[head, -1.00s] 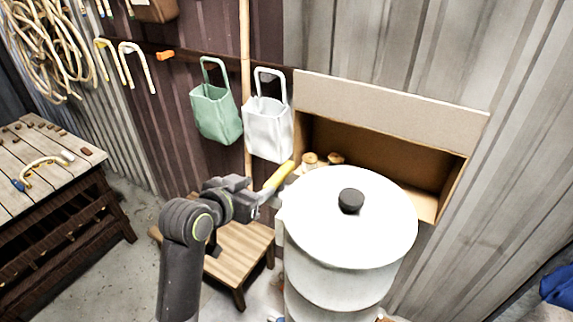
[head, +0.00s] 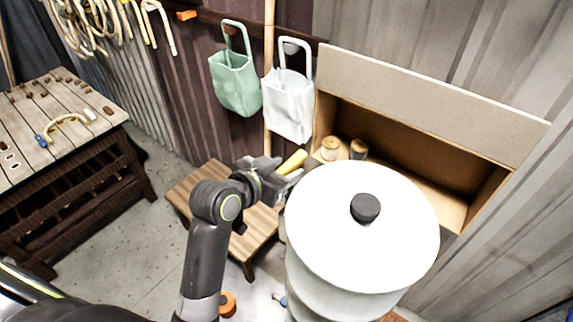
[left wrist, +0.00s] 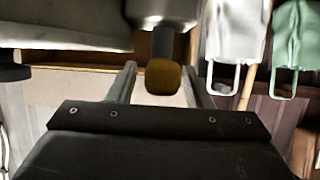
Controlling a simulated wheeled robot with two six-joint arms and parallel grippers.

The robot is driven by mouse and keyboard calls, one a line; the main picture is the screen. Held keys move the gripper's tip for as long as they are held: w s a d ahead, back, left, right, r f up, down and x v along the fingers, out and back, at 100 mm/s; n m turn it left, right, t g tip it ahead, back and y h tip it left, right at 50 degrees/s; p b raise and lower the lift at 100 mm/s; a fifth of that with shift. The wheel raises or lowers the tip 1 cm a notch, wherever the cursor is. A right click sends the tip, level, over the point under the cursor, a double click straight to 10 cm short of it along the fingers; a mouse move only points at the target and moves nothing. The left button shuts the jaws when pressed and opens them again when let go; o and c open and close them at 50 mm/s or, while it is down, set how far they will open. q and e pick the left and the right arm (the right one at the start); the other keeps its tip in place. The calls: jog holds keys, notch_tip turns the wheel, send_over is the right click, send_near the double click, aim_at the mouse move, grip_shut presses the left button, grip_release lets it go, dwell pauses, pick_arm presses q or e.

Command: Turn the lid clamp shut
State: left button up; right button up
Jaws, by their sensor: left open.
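The white steamer drum (head: 345,275) stands right of centre in the head view, its round white lid (head: 330,225) on top with a black knob (head: 365,208). The lid clamp's yellow handle (head: 292,162) sticks out at the lid's left edge. My left gripper (head: 290,181) is at this handle, open. In the left wrist view the yellow handle end (left wrist: 164,78) shows between the two spread fingers, with a gap on each side. The clamp's other parts are mostly hidden in the head view. My right gripper is not in view.
An open cardboard-coloured box (head: 430,105) with small spools (head: 329,149) is behind the drum. Green (head: 236,85) and white (head: 288,108) bags hang on the wall. A wooden stool (head: 205,185) stands behind my left arm. A workbench (head: 50,110) is at far left.

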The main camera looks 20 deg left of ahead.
pick_arm(q)
jog(key=shift+s, duration=0.1)
jog(key=shift+c, duration=0.7)
jog(key=c, duration=0.8)
jog(key=shift+c, duration=0.2)
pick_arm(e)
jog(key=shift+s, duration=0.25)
